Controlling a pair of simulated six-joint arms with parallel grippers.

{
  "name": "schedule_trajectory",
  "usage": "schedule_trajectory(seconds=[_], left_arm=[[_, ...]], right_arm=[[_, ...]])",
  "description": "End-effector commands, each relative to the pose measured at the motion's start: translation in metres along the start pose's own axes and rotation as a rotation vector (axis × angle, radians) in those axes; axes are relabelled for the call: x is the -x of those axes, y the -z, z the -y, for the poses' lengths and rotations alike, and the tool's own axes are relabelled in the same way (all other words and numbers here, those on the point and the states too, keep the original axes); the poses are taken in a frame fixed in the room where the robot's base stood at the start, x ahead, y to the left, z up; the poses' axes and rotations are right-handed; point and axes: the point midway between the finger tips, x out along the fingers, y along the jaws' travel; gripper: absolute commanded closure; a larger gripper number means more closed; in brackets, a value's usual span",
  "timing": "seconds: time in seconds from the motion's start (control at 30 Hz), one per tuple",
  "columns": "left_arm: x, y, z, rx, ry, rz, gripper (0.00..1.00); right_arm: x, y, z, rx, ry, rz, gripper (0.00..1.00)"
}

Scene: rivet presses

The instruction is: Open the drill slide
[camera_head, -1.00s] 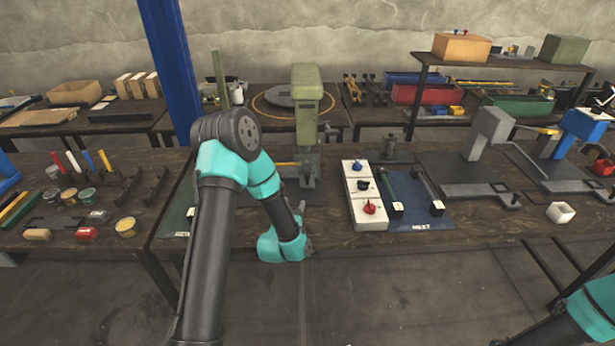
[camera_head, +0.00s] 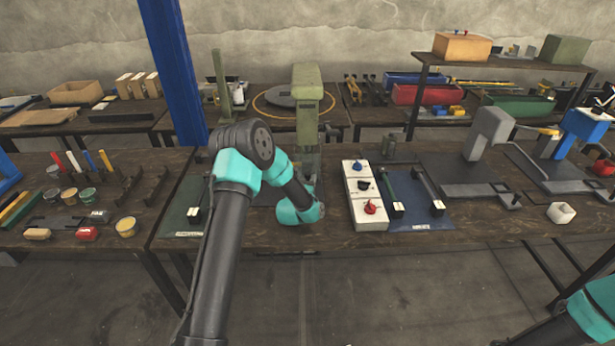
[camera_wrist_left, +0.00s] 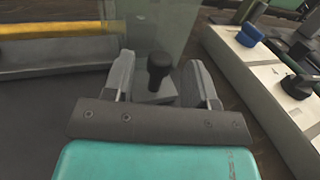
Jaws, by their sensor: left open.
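The green drill press (camera_head: 307,90) stands on the bench at centre in the head view, partly hidden low down by my left arm. In the left wrist view a clear panel (camera_wrist_left: 170,25) stands upright, with a black knob (camera_wrist_left: 159,68) on a small grey block (camera_wrist_left: 155,92) at its foot. My left gripper (camera_wrist_left: 158,72) is open, with one finger on each side of the knob; I cannot tell whether they touch it. In the head view its fingers are hidden behind the teal wrist. My right gripper is outside the views.
A white switch box (camera_head: 364,195) with blue, black and red knobs stands close to the right of my left gripper. A green mat (camera_head: 178,220) lies left.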

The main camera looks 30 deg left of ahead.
Motion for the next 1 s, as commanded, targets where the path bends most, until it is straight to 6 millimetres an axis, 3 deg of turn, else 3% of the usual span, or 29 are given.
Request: schedule_trajectory(seconds=[0.2,0.57,1.0], left_arm=[[-0.02,0.001,0.0,0.0,0.0,-0.001,0.48],[-0.022,0.0,0.0,0.0,0.0,-0.001,0.49],[-0.022,0.0,0.0,0.0,0.0,-0.001,0.91]], right_arm=[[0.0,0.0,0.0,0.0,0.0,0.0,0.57],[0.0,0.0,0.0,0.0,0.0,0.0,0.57],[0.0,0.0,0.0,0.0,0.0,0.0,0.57]])
